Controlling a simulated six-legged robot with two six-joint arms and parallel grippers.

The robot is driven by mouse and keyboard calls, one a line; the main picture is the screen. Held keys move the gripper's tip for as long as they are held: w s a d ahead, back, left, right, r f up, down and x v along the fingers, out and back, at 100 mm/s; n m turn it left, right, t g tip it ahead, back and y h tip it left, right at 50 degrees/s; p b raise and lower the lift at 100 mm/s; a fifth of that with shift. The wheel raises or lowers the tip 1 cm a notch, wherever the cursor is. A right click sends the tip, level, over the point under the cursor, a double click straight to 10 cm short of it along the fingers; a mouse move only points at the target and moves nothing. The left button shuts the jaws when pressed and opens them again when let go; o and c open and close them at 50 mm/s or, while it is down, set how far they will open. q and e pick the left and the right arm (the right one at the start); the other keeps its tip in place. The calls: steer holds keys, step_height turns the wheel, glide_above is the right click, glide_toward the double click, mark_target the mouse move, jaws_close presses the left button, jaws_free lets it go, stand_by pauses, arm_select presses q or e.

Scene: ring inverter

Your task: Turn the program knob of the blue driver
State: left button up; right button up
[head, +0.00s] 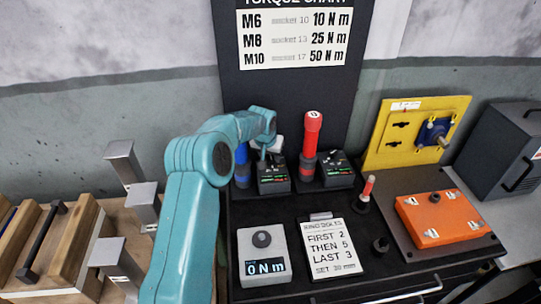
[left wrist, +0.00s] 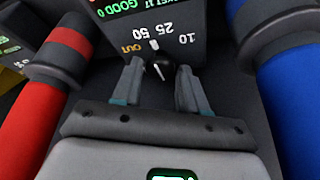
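The blue driver (head: 242,165) stands upright in the dark rack, partly hidden by my left arm; in the left wrist view it fills the right side (left wrist: 292,90). Its control box (head: 273,178) sits just right of it. In the left wrist view the box's program knob (left wrist: 160,64) is small and black with a white pointer mark, below upside-down labels OUT, 50, 25, 10. My left gripper (left wrist: 160,72) is open, with one finger on each side of the knob; I cannot tell whether they touch it. In the head view this gripper (head: 270,146) is above the box. My right gripper is not in view.
The red driver (head: 311,135) stands close to the right with its own box (head: 338,174). Below are a 0 Nm display unit (head: 264,265) and a rules card (head: 330,248). An orange box (head: 443,217) and yellow panel (head: 400,125) are at right.

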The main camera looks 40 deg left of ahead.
arm_select(q)
steer(key=shift+o, duration=0.8)
steer(key=shift+s+d+r, duration=0.1)
steer(key=shift+s+r, duration=0.05)
steer(key=shift+r, duration=0.05)
steer(key=shift+f, duration=0.1)
steer(key=b+v, duration=0.2)
steer(key=v, duration=1.4)
steer(key=shift+b, duration=0.4)
steer(key=shift+s+d, duration=0.1)
